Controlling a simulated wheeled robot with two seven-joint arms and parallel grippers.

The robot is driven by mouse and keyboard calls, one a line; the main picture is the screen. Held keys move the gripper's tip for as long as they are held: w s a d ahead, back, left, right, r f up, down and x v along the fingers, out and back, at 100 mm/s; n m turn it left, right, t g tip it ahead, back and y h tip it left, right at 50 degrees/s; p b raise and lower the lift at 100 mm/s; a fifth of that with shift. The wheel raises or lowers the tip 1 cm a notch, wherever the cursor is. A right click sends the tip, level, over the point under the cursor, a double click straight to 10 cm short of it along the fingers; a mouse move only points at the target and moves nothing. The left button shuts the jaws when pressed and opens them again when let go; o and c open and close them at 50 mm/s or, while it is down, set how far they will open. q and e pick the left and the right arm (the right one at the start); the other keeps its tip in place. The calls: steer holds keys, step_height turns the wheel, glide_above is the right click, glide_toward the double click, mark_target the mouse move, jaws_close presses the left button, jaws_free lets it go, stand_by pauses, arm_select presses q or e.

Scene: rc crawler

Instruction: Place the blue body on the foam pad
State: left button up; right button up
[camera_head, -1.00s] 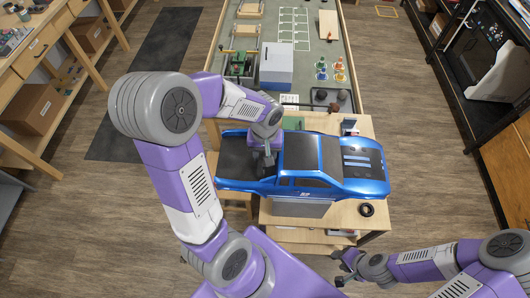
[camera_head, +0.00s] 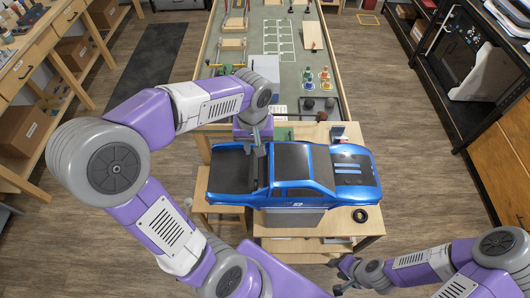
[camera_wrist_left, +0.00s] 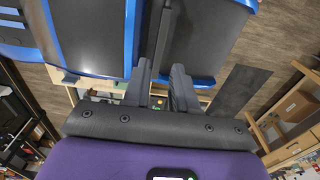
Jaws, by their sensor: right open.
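The blue body (camera_head: 350,175), a truck shell with black windows and a black bed, lies level above the small wooden table, its cab to the right. A grey block (camera_head: 292,218) shows under its near side; I cannot tell if this is the foam pad or if they touch. My left gripper (camera_head: 257,152) points down at the body's far side, behind the cab. In the left wrist view, its fingers (camera_wrist_left: 161,78) stand apart around the end of a dark bar across the blue body (camera_wrist_left: 133,35); a firm hold is unclear. My right gripper (camera_head: 343,280) is open and empty, low at front right.
A black ring (camera_head: 360,215) lies on the table's right front corner. A stool (camera_head: 222,215) stands at the left. Behind is a long workbench (camera_head: 245,45) with a grey box (camera_head: 264,72) and small coloured bottles. Floor is free on the right.

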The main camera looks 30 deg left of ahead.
mark_target(256, 162)
arm_select(q)
steer(key=shift+t, duration=0.3)
steer(key=f+b, duration=0.2)
steer(key=f, duration=0.1)
steer(key=f+b, duration=0.1)
steer(key=shift+s+d+f, duration=0.2)
steer(key=shift+s+d, duration=0.1)
steer(key=shift+d, duration=0.1)
steer(key=shift+f+y, duration=0.3)
steer(key=shift+f, duration=0.3)
steer(key=f, duration=0.4)
steer(key=w+a+f, duration=0.1)
steer(key=f, duration=0.1)
steer(key=shift+w+a, duration=0.1)
jaws_close()
